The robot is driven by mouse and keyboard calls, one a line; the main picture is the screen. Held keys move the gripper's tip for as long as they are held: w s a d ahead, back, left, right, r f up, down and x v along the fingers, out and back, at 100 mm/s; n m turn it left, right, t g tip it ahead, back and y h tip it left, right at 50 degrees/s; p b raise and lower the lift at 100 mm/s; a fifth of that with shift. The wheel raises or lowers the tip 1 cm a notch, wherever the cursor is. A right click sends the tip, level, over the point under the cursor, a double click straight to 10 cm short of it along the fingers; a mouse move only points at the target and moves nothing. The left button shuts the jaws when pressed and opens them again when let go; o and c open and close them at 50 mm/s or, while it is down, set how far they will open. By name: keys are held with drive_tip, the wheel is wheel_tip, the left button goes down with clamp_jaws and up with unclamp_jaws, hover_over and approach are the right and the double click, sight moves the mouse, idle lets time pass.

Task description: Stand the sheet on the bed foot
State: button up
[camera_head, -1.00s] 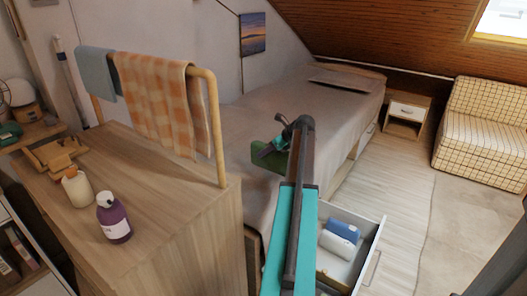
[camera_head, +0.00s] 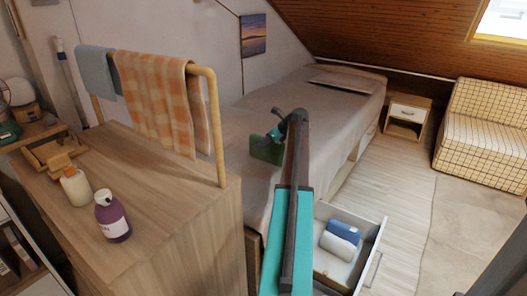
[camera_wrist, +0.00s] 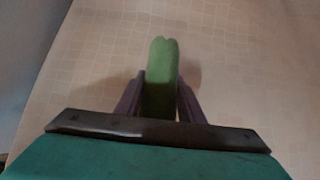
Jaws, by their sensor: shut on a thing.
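The sheet looks like a green folded or rolled bundle (camera_head: 266,152). It is over the near end of the bed (camera_head: 290,115), close to the grey-brown cover. My gripper (camera_head: 278,140) is shut on it, partly hidden behind my arm in the head view. In the wrist view, the green sheet (camera_wrist: 161,75) sticks out lengthwise between the two dark fingers (camera_wrist: 160,98), with the pale checked bed cover beneath. I cannot tell whether the sheet touches the cover.
An open drawer (camera_head: 345,268) under the bed holds a blue roll (camera_head: 346,230) and a white roll (camera_head: 338,246). A wooden dresser (camera_head: 150,195) with a towel rail (camera_head: 214,125) and bottles stands at the left. The bed top beyond my gripper is clear up to the pillow (camera_head: 345,80).

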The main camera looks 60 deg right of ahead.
sight(264, 149)
drive_tip(key=shift+f+b, duration=0.45)
drive_tip(key=shift+f, duration=1.25)
drive_tip(key=shift+f, duration=0.1)
drive_tip(key=o, duration=1.3)
drive_tip(key=p+v, duration=0.2)
drive_tip(key=v, duration=1)
